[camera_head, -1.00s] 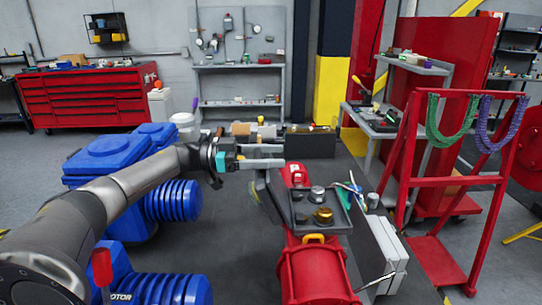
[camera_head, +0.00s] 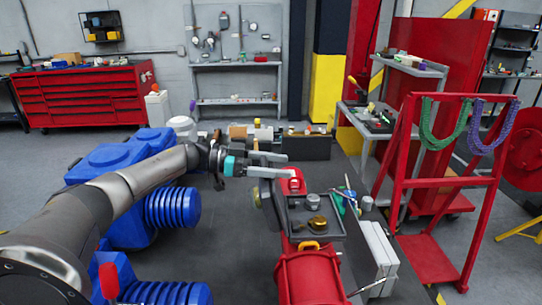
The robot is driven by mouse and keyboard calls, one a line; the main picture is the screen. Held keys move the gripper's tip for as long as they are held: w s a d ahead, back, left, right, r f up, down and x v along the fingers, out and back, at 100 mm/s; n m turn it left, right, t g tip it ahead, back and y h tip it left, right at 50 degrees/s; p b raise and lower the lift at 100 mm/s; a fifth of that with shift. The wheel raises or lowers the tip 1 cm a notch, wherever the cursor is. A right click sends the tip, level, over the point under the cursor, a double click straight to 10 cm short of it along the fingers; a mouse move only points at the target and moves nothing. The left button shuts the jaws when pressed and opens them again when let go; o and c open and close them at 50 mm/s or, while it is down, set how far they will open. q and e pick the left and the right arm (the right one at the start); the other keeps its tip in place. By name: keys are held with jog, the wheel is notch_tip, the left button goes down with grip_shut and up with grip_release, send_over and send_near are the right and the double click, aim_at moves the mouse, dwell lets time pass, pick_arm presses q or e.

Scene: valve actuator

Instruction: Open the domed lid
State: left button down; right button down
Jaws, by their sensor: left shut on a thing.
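My left gripper (camera_head: 272,164) reaches in from the left, its two pale fingers pointing right, one above the other. A rounded red part (camera_head: 293,182) sits just right of and below the fingertips. I cannot tell for certain which part is the domed lid. My right gripper is not in view.
The tray carries a brass part (camera_head: 315,226) and a silver part (camera_head: 313,200). Blue motor housings (camera_head: 115,165) lie under and left of my arm. A red cart frame (camera_head: 400,160) stands on the right. A red tool cabinet (camera_head: 85,97) is at the back left.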

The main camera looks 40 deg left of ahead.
pick_arm(q)
jog(key=w+d+p, duration=0.1)
jog(key=p, duration=0.1)
jog(key=w+d+g+y+p, duration=0.1)
jog(key=d+p, duration=0.1)
jog(key=shift+w+d, duration=0.1)
jog(key=shift+w, duration=0.05)
